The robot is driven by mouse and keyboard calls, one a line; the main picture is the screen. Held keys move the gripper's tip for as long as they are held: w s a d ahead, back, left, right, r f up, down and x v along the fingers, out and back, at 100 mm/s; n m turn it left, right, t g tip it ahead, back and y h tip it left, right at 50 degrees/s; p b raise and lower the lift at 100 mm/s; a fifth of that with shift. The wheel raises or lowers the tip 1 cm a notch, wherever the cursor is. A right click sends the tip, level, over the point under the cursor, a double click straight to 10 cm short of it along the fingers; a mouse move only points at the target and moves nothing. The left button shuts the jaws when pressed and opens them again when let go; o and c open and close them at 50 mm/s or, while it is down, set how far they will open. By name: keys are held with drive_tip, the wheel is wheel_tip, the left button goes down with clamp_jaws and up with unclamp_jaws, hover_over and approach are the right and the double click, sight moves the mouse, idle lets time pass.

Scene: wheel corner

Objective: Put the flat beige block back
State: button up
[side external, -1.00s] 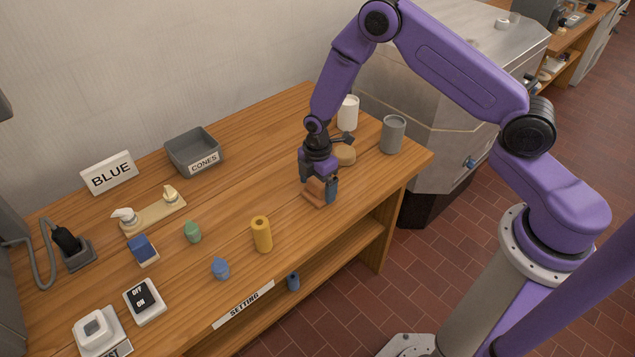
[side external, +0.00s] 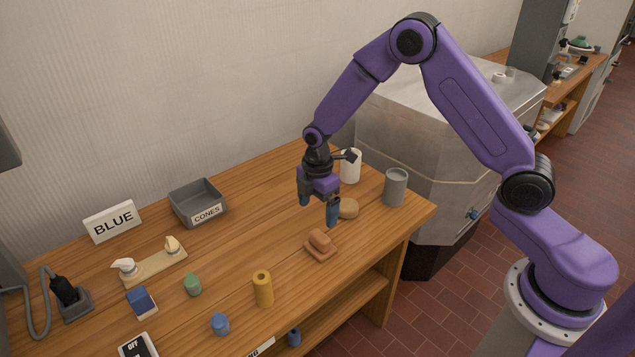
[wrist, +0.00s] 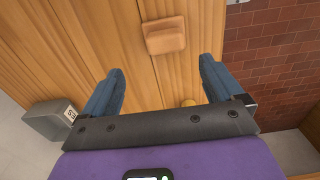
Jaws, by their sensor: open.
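My gripper (side external: 318,210) is open and empty above the bench, higher than the block and slightly toward the wall. Both blue fingers show spread in the wrist view (wrist: 162,68).
A yellow cylinder (side external: 263,289) stands to the left. The grey CONES tray (side external: 198,202) is at the back. The bench's right edge is near.

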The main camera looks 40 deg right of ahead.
wheel_tip(320, 180, up, 7)
drive_tip(key=s+a+r+m, duration=0.1)
drive_tip(key=s+r, duration=0.3)
drive_tip(key=s, duration=0.4)
drive_tip(key=s+a+r+m, duration=0.1)
drive_tip(key=s+a+r, duration=0.1)
drive_tip(key=s+r, duration=0.35)
drive_tip(key=s+d+m, duration=0.1)
drive_tip(key=s+d, duration=0.2)
drive_tip(key=s, duration=0.6)
drive_tip(key=s+d+m, duration=0.2)
drive_tip(key=s+d, duration=0.1)
drive_tip(key=s, duration=0.7)
drive_tip(key=shift+s+d+r, duration=0.2)
drive_tip(key=shift+s+r, duration=0.05)
drive_tip(key=shift+r, duration=0.1)
